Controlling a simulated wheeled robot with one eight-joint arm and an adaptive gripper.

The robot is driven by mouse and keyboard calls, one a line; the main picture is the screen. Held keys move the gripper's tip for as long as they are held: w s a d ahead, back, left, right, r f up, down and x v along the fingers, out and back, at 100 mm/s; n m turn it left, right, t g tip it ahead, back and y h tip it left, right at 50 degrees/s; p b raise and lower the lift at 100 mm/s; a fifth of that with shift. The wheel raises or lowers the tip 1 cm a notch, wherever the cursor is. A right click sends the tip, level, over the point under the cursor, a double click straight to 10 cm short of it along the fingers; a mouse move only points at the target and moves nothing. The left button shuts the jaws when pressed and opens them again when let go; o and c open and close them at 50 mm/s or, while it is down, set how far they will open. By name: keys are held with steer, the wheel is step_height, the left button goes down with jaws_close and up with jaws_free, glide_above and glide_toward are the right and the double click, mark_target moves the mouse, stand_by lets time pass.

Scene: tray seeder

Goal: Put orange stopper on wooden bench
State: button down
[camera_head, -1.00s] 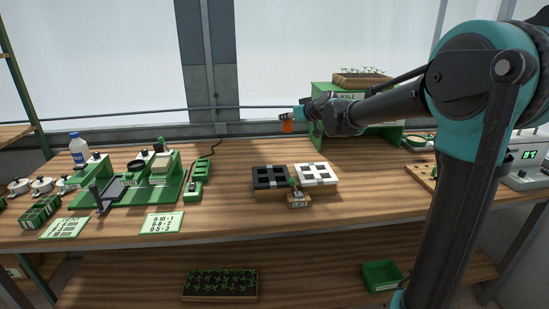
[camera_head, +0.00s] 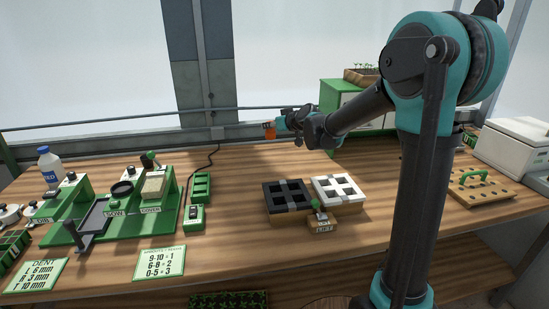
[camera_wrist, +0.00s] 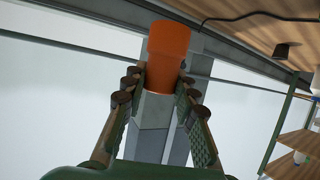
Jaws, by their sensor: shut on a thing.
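The orange stopper (camera_head: 269,130) is held at the tip of my gripper (camera_head: 278,127), above the far edge of the wooden bench (camera_head: 230,255). In the wrist view the orange stopper (camera_wrist: 168,55) sits between the two padded fingers of my gripper (camera_wrist: 160,90), which are shut on its lower part. The stopper is apart from the bench top. The underside of the fingers' grip is partly hidden in the head view.
A green seeder station (camera_head: 110,215) stands at the left, with a white bottle (camera_head: 48,165) behind it. Black (camera_head: 288,184) and white (camera_head: 338,181) trays sit mid-bench. A green box (camera_head: 335,95) stands behind my arm.

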step_height(320, 180, down, 13)
stand_by(0.5)
steer(key=shift+f, duration=0.1)
steer(key=c, duration=1.2)
jaws_free()
steer(key=shift+s+d+r, duration=0.2)
steer(key=shift+r, duration=0.05)
steer(key=shift+v, duration=3.5)
